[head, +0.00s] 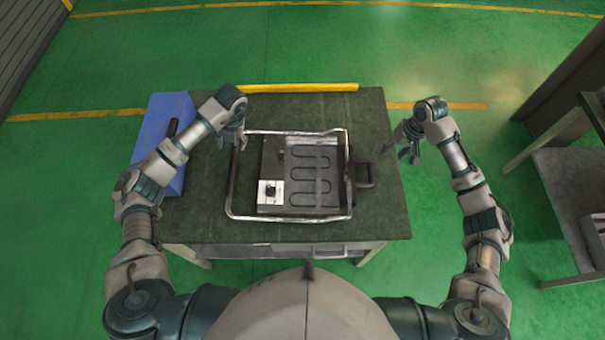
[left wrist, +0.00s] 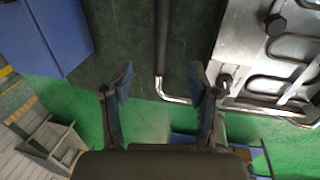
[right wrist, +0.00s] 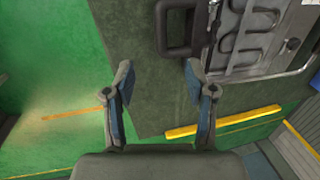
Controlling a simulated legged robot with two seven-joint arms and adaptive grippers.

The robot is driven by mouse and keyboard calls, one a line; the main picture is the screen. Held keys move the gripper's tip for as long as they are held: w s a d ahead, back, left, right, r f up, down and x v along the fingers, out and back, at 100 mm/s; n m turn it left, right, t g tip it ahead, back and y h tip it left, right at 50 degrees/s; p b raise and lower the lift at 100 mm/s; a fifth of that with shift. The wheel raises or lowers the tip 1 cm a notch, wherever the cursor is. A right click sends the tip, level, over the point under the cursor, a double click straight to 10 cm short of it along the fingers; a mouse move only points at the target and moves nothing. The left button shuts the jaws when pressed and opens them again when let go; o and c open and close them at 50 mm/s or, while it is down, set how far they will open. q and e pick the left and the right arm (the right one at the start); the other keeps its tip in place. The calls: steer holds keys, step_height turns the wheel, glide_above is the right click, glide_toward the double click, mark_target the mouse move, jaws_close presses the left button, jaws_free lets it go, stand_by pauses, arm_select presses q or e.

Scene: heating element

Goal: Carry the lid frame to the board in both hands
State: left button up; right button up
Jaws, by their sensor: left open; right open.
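The lid frame (head: 290,219), a bright metal tube loop with dark side bars, lies around the heating-element board (head: 270,155) on the table. I cannot tell if it touches the board. My left gripper (head: 236,140) is open above the frame's far left corner. In the left wrist view the dark bar (left wrist: 163,35) runs between the directions of the spread fingers (left wrist: 158,82). My right gripper (head: 402,150) is open and empty over the table's right edge, apart from the frame. The right wrist view shows the other dark bar (right wrist: 204,30) beyond its fingers (right wrist: 158,78).
The board's black handle (head: 366,175) sticks out right, between frame and right gripper. A blue case (head: 172,108) lies at the table's left end. A yellow bar (head: 300,88) runs along the far edge. Another bench (head: 570,170) stands at the right. Dark tabletop (head: 385,215) is clear at right front.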

arm_select(q)
glide_toward(232, 166)
steer(key=x, duration=0.2)
arm_select(e)
glide_toward(372, 175)
step_height(372, 175, down, 2)
arm_select(q)
steer(key=x, duration=0.9)
steer(key=shift+d, duration=0.1)
arm_select(e)
steer(key=f, duration=0.2)
steer(key=a+f, duration=0.1)
steer(key=f, duration=0.5)
steer(key=shift+w+a+f, duration=0.1)
steer(key=shift+a+f, duration=0.1)
steer(key=shift+a, duration=0.2)
arm_select(q)
steer(key=shift+f, duration=0.4)
arm_select(e)
steer(key=shift+f, duration=0.55)
arm_select(q)
steer(key=shift+d, duration=0.1)
arm_select(e)
steer(key=shift+d, duration=0.1)
